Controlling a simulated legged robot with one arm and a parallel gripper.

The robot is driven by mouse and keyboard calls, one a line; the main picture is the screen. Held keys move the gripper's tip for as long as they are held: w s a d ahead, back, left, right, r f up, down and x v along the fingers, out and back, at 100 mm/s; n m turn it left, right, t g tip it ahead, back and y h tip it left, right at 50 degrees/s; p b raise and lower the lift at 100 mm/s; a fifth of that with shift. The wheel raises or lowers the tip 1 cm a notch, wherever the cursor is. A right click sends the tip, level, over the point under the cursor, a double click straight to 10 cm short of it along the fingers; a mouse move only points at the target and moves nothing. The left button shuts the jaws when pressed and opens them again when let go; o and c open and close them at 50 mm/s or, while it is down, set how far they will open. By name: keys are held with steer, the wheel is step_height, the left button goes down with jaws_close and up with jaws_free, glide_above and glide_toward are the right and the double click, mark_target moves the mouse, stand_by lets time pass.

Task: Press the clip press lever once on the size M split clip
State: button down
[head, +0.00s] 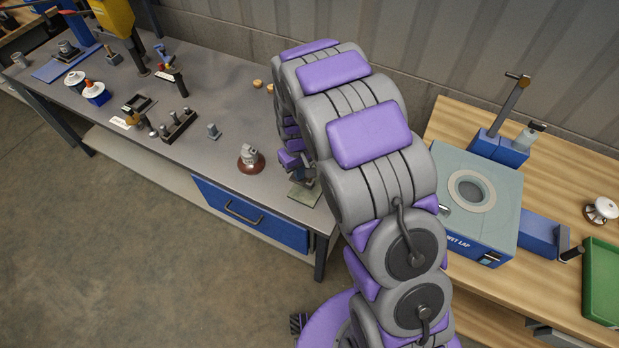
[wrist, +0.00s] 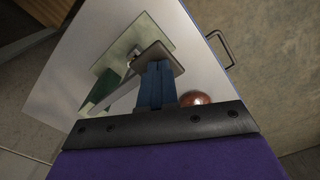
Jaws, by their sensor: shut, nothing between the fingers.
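My gripper (head: 299,178) is at the right end of the grey workbench, over a device with a pale green base plate (head: 303,193), which looks like the clip press. In the wrist view my gripper's dark blue fingers (wrist: 156,68) are shut together and empty. They are over a grey metal arm (wrist: 128,88) of the device, which looks like its lever. I cannot tell whether they touch it. The pale green plate (wrist: 150,33) and a dark green block (wrist: 103,86) show beyond. The split clip cannot be made out; my fingers and arm hide part of the device.
A rack of small parts (head: 179,126) is further left. A wet lap machine (head: 472,200) stands on the wooden bench at right. The bench front has a blue drawer (head: 250,215).

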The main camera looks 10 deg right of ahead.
step_height(320, 180, up, 7)
steer(key=p, duration=0.2)
steer(key=shift+r, duration=0.2)
stand_by(0.6)
stand_by(0.7)
steer(key=s+d+r+m+b, duration=0.25)
steer(key=s+d+r, duration=0.45)
steer(key=s+r, duration=0.45)
steer(key=s+d+r+m+g+b, duration=0.1)
steer(key=s+d, duration=0.3)
steer(key=s, duration=1.8)
steer(key=shift+s+r+m+g, duration=0.2)
steer(key=shift+s+m+g, duration=0.2)
steer(key=shift+m, duration=0.45)
